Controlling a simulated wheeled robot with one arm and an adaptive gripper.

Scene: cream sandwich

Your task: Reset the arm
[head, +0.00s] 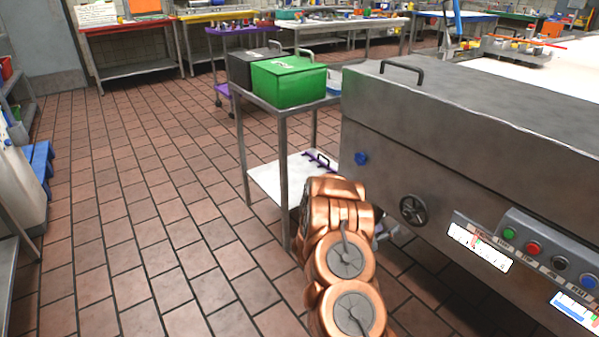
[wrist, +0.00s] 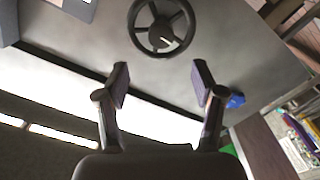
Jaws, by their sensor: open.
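My copper-coloured arm (head: 342,262) reaches forward and down in the head view, beside the steel machine. In that view my gripper is mostly hidden behind the arm; only a small grey part shows at its right. In the wrist view my gripper (wrist: 160,85) is open, with its two dark fingers apart and nothing between them. A dark handwheel (wrist: 162,28) on the machine's front lies beyond the fingertips. The handwheel also shows in the head view (head: 413,210), right of my arm, apart from it as far as I can see.
The steel machine (head: 450,130) fills the right, with a button panel (head: 530,250) and a blue knob (head: 361,158). A steel cart with a green box (head: 289,82) and a dark box (head: 247,68) stands behind my arm. The tiled floor (head: 130,200) at left is clear.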

